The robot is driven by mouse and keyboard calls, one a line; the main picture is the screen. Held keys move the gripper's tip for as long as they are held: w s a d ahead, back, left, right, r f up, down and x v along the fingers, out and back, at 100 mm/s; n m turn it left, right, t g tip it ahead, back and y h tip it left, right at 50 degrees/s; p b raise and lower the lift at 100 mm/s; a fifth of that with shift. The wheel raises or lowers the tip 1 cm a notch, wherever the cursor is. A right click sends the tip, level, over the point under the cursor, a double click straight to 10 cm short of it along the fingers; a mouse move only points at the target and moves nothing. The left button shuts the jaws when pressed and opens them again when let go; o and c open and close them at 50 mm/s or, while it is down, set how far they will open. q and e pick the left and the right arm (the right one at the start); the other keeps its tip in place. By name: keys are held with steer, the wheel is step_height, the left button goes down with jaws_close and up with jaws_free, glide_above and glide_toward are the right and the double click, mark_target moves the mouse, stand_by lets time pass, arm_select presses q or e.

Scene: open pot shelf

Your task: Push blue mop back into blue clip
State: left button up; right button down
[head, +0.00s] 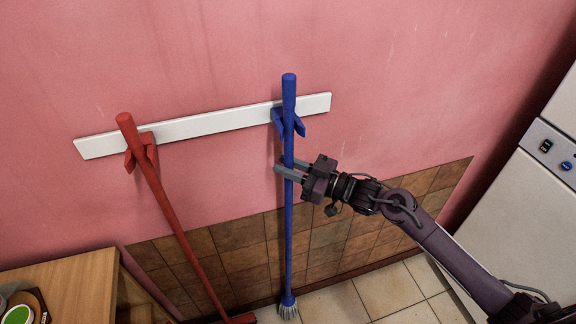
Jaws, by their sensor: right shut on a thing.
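The blue mop (288,235) stands nearly upright against the wall, its pale head on the tiled floor. The blue clip (277,118) is on the white rail, and the mop's handle passes in front of it, between its two prongs as seen from here. I cannot tell how deep the handle sits in the clip. My right gripper (287,170) is shut on the mop's handle a little below the clip. My left gripper is not in view.
A white rail (205,126) is fixed to the pink wall. A red mop (178,230) leans by a red clip (150,150) at left. A wooden shelf (75,285) is at lower left; a white appliance (515,215) stands at right.

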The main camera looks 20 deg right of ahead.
steer(key=shift+f+b, duration=0.65)
steer(key=shift+f, duration=0.3)
steer(key=c, duration=1.2)
jaws_free()
steer(key=b+v, duration=0.2)
steer(key=v, duration=0.5)
steer(key=shift+s+d, duration=0.25)
steer(key=shift+d, duration=0.05)
steer(key=shift+f, duration=0.1)
steer(key=o, duration=1.2)
